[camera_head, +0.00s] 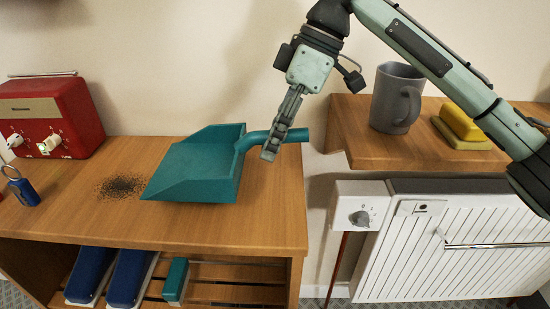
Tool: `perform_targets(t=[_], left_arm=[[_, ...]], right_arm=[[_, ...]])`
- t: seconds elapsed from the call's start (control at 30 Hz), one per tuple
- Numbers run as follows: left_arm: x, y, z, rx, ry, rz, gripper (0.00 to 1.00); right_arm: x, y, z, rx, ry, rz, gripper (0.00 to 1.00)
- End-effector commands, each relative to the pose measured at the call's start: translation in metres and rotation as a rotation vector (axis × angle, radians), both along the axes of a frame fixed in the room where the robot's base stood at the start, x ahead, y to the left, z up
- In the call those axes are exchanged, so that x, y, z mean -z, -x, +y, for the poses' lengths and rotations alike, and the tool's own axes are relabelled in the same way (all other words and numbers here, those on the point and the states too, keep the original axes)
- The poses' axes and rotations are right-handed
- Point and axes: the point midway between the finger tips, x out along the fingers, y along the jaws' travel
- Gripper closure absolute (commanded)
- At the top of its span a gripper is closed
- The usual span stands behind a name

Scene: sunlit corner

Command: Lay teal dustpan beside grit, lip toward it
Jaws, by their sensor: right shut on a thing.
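The teal dustpan (195,168) is at the right part of the wooden bench top, with its open lip facing left. The dark grit (121,186) lies in a small scattered patch just left of the lip, with a narrow strip of bare wood between them. My right gripper (271,148) points down and is shut on the dustpan's handle, which reaches right, past the bench edge. The pan looks level and at or very near the wood; I cannot tell whether it fully touches. My left gripper is out of view.
A red radio (52,115) and a blue key fob (22,188) are at the bench's left. Blue and teal items lie on the slatted shelf below. To the right, a wooden ledge (355,148) holds a grey mug (396,98) and yellow block (462,122), above a white radiator (450,255).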

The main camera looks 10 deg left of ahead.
Motion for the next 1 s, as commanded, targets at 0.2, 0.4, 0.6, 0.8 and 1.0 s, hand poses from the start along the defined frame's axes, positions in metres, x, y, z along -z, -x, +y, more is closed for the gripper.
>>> perform_targets(t=[0.2, 0.4, 0.6, 0.8, 1.0], left_arm=[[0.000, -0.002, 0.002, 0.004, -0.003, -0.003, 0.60], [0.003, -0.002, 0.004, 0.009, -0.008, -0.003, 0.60], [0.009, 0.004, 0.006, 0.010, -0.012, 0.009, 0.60], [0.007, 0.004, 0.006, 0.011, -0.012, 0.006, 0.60], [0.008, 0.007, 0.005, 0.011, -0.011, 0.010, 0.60]], right_arm=[[0.014, -0.002, -0.003, -0.001, -0.002, 0.001, 1.00], [0.041, -0.002, -0.003, -0.002, -0.002, 0.001, 1.00], [0.042, -0.002, -0.003, -0.001, -0.003, -0.001, 1.00], [0.044, -0.002, -0.003, -0.001, -0.001, 0.000, 0.74], [0.044, -0.002, -0.003, -0.001, -0.001, 0.000, 0.60]])
